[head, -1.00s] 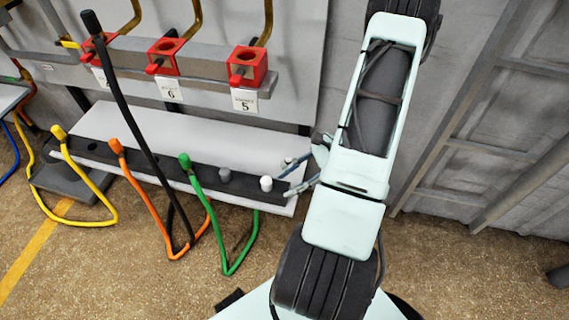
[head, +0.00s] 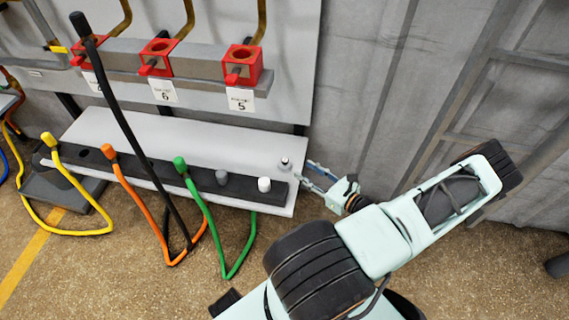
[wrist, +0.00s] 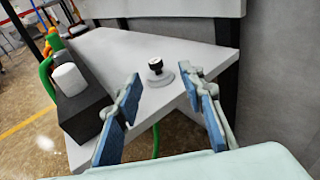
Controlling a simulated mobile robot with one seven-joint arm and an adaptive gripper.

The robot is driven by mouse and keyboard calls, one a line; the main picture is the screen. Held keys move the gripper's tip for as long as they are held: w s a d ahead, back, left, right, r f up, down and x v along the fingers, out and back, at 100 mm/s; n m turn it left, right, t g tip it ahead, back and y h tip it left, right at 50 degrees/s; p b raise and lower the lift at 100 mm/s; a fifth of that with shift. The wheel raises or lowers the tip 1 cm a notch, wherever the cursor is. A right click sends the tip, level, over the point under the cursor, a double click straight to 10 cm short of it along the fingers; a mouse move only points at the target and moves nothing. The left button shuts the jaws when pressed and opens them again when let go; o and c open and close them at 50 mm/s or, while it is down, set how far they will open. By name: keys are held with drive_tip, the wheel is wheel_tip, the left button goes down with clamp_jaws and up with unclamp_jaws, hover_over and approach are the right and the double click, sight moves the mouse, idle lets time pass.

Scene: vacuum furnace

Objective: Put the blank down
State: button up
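The blank, a small plug with a dark top and a pale round base, stands upright on the bare white shelf (head: 215,150) near its right end. The blank (head: 285,164) also shows in the wrist view (wrist: 156,68), ahead of the fingers. My gripper (head: 308,174) is just right of the blank, by the shelf's right edge. In the wrist view my gripper (wrist: 160,92) is open, with its two blue-padded fingers wide apart and nothing between the pads. The blank appears free of both fingers.
Red sockets (head: 243,66) hang above. A grey wall stands right of the shelf.

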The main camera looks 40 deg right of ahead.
sight(287, 163)
drive_tip(key=w, duration=0.3)
drive_tip(key=w+f, duration=0.1)
drive_tip(key=shift+w+a+b, duration=0.35)
drive_tip(key=shift+b, duration=0.05)
drive_tip(key=w, duration=0.1)
drive_tip(key=w+a+f+b, duration=0.1)
drive_tip(key=w, duration=0.3)
drive_tip(key=shift+a+f+b, duration=0.15)
drive_tip(key=shift+f+b, duration=0.15)
drive_tip(key=shift+b, duration=0.05)
drive_tip(key=shift+r, duration=0.1)
clamp_jaws()
